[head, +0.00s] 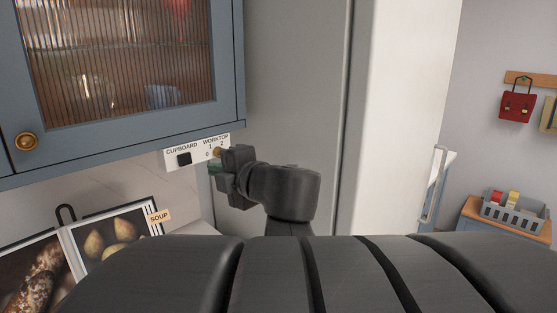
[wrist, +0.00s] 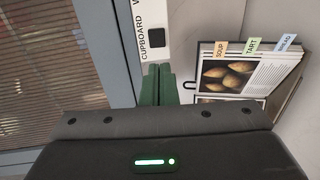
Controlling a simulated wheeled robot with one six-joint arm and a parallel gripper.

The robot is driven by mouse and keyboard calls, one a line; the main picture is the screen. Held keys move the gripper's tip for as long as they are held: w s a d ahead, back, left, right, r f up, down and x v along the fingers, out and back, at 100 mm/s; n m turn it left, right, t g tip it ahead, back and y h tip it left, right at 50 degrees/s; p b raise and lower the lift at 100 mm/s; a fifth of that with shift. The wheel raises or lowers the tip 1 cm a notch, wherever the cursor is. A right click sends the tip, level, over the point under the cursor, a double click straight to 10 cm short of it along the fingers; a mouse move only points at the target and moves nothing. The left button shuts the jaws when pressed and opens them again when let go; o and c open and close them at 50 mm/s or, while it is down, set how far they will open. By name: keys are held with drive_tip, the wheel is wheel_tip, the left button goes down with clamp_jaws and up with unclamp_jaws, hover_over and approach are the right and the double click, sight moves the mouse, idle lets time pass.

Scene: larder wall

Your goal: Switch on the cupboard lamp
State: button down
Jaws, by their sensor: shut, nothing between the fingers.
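A white switch panel (head: 172,162) sits under the blue wall cupboard (head: 120,130). Its CUPBOARD side has a black square switch (head: 184,159), and its WORKTOP side has a small brass-coloured knob (head: 217,152) with numbers. The black switch also shows in the wrist view (wrist: 156,38), just beyond my fingertips. My gripper (head: 213,169) is in front of the panel's right end in the head view and hides part of it. Its green fingers (wrist: 158,70) are shut together and empty. I cannot tell whether they touch the panel. The cupboard's ribbed glass shows a dim brownish inside; the lamp itself is not visible.
A recipe book (head: 107,232) with photos and a SOUP tab stands open below the panel. A tall pale grey cabinet side (head: 300,90) rises close on the right of my gripper. A grey basket (head: 515,213) on a wooden stand and a red bag (head: 517,106) are far right.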

sight(186, 163)
drive_tip(key=x, duration=1.1)
drive_tip(key=shift+b, duration=0.3)
drive_tip(key=b, duration=0.2)
drive_tip(key=shift+a+f+b, duration=0.15)
drive_tip(key=shift+f+b, duration=0.15)
drive_tip(key=shift+f, duration=0.1)
drive_tip(key=shift+w+t+y+b, duration=0.1)
drive_tip(key=shift+t+y+b, duration=0.3)
drive_tip(key=shift+b, duration=0.65)
drive_tip(key=b, duration=0.5)
drive_tip(key=shift+f+t+y, duration=0.1)
drive_tip(key=shift+t+y, duration=0.3)
drive_tip(key=shift+y+b, duration=0.3)
drive_tip(key=shift+b, duration=1.05)
